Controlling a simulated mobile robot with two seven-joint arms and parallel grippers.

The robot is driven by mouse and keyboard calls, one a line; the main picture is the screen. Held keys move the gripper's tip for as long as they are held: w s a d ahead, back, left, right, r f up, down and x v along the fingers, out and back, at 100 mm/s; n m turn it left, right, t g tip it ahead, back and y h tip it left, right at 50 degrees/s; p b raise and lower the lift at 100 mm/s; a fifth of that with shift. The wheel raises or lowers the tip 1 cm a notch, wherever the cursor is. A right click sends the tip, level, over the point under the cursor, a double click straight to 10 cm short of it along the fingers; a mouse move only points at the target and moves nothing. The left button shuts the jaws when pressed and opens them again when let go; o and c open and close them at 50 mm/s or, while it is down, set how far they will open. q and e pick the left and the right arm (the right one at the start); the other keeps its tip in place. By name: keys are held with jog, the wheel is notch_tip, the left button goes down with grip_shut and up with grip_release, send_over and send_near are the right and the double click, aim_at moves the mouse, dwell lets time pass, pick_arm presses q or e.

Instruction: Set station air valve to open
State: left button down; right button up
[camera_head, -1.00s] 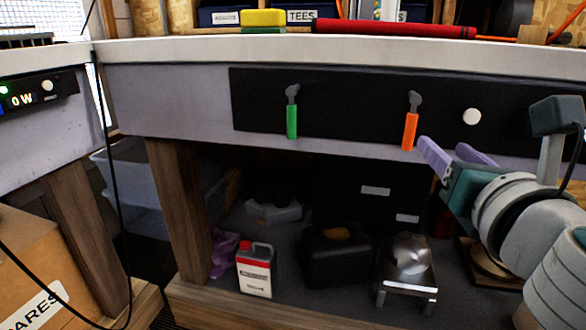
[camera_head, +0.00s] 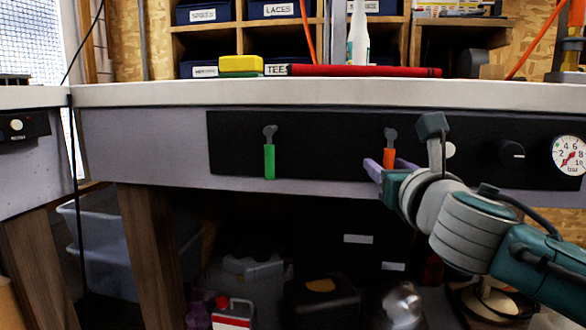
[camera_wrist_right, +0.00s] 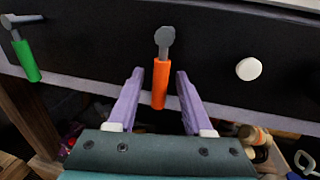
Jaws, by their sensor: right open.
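Two lever valves sit on the black panel (camera_head: 330,150) under the bench top. One has a green handle (camera_head: 269,161), the other an orange handle (camera_head: 389,157); both handles hang straight down from grey pivots. No label shows which is the station air valve. My right gripper (camera_head: 387,168) is open in front of the orange lever. In the right wrist view, the orange handle (camera_wrist_right: 161,85) stands between the two purple fingers with a gap on each side. The green handle (camera_wrist_right: 27,62) is at upper left there. My left gripper is not in view.
A white button (camera_wrist_right: 249,69) lies right of the orange lever. A black knob (camera_head: 511,155) and a pressure gauge (camera_head: 569,155) are further right. A red roll (camera_head: 365,71) and a yellow sponge (camera_head: 240,63) rest on the bench top (camera_head: 300,94).

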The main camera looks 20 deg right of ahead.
grip_shut()
dwell(0.4)
dwell(1.0)
